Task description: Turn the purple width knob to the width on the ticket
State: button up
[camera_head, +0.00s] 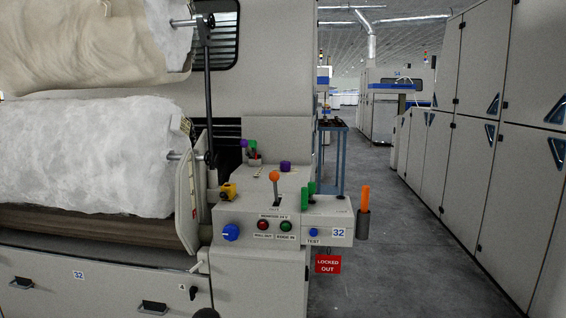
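A small purple knob (285,166) sits on the sloped top of the grey control box (262,208), right of centre. Its pointer and any scale are too small to read. No ticket can be made out for certain. My gripper is not in view.
The box also carries an orange-topped lever (274,177), a blue knob (231,232), a yellow part (228,191), green handles (311,187) and red and green buttons. An orange handle (365,198) stands in a holder at right. A red "LOCKED OUT" tag (328,264) hangs below. The right aisle is clear.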

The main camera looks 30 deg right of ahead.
aim_at(284, 166)
jog(key=i, duration=0.85)
